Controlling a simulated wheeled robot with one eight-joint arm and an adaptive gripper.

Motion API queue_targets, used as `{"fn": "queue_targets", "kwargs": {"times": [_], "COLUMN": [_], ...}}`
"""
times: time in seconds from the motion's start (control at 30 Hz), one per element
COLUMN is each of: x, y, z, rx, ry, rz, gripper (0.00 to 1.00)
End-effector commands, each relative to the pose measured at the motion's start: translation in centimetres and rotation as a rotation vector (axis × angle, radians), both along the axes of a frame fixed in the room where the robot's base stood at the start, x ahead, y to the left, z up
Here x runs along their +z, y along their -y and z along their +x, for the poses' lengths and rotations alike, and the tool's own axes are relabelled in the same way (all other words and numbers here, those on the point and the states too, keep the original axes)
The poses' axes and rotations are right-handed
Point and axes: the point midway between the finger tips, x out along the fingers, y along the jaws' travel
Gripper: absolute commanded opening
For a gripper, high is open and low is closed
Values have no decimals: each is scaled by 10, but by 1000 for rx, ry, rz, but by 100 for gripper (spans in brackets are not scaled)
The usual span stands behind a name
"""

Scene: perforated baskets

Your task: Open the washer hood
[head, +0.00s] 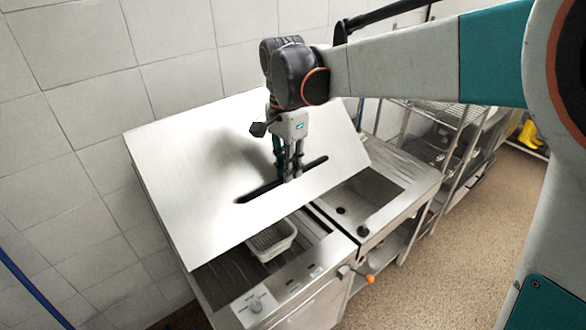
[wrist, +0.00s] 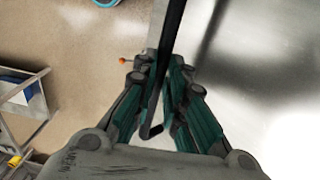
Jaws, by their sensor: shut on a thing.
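The washer hood (head: 185,165) is a flat steel panel, tilted up from the washer's steel body (head: 290,285) with its front edge raised. A dark bar handle (head: 256,191) runs along the hood near its front edge. My gripper (head: 290,176) points down at the handle's middle and is shut on it. In the wrist view, the handle (wrist: 173,45) passes between the teal-sided fingers (wrist: 163,85), with the hood's shiny surface to the right. The exact finger contact is partly hidden.
A light perforated basket (head: 272,241) sits inside the washer under the hood. A steel sink (head: 365,195) adjoins on the right, with a wire shelf rack (head: 435,145) beyond. A tiled wall (head: 70,120) stands close behind. The floor (head: 480,230) at right is clear.

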Motion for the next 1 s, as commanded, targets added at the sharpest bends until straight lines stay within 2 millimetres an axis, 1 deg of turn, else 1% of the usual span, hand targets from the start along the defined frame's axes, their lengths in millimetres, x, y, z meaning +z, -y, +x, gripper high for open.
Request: {"fn": "queue_targets", "kwargs": {"times": [0.03, 0.1, 0.23, 0.4, 0.77, 0.8, 0.87, 1.0], "x": [11, 20, 31, 36, 35, 35, 35, 36], "y": [-7, -10, -13, -15, -16, -16, -16, -15], "z": [9, 12, 16, 19, 19, 19, 18, 18], "rx": [1, 1, 2, 2, 3, 3, 3, 3], "ry": [14, 14, 14, 13, 13, 13, 12, 13], "rz": [10, 11, 12, 13, 14, 14, 12, 11], "gripper": [0, 0, 0, 0, 0, 20, 33, 33]}}
